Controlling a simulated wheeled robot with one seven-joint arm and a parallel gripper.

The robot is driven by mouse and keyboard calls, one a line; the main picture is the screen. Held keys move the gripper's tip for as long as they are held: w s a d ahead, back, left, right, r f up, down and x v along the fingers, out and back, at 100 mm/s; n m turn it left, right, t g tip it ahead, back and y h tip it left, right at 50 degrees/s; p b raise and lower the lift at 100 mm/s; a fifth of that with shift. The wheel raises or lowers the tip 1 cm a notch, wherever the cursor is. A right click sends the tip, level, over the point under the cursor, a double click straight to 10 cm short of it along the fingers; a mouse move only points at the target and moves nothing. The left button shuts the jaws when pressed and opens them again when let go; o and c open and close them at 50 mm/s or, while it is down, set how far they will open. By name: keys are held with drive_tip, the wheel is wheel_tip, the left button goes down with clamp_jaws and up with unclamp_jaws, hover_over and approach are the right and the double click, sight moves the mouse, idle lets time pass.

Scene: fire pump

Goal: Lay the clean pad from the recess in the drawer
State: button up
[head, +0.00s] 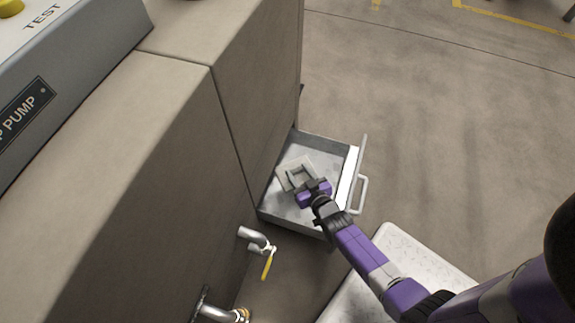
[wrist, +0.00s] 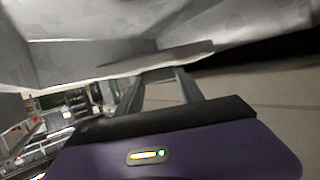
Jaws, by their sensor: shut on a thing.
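A flat, light beige square pad (head: 297,162) is in the open grey metal drawer (head: 286,207) in the head view. My gripper (head: 296,175) reaches down into the drawer, its fingers shut on the pad near its edge. In the wrist view the pad (wrist: 185,54) shows edge-on as a thin strip at the tips of my fingers (wrist: 162,75). I cannot tell whether the pad touches the drawer floor. No recess can be made out.
The drawer's white front and handle (head: 361,193) are to its right. The beige cabinet (head: 185,130) rises to its left. A pipe with a yellow-lever valve (head: 267,262) sticks out below. Open floor (head: 450,120) lies to the right.

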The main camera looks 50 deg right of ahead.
sight(290, 163)
drive_tip(key=b+x, duration=0.1)
drive_tip(key=x, duration=0.2)
drive_tip(key=f+b+x, duration=0.1)
drive_tip(key=x, duration=0.3)
drive_tip(key=shift+s+a, duration=0.15)
drive_tip(key=w+f+b, duration=0.1)
drive_tip(key=w+d+b, duration=0.1)
drive_tip(key=w+f+b, duration=0.1)
drive_tip(key=shift+w+d+f, duration=0.1)
drive_tip(key=shift+d+f, duration=0.2)
drive_tip(key=shift+w, duration=0.15)
drive_tip(key=shift+f+b, duration=0.1)
drive_tip(key=shift+b, duration=0.2)
drive_tip(key=shift+f+b, duration=0.35)
drive_tip(key=shift+f, duration=0.2)
drive_tip(key=o, duration=1.3)
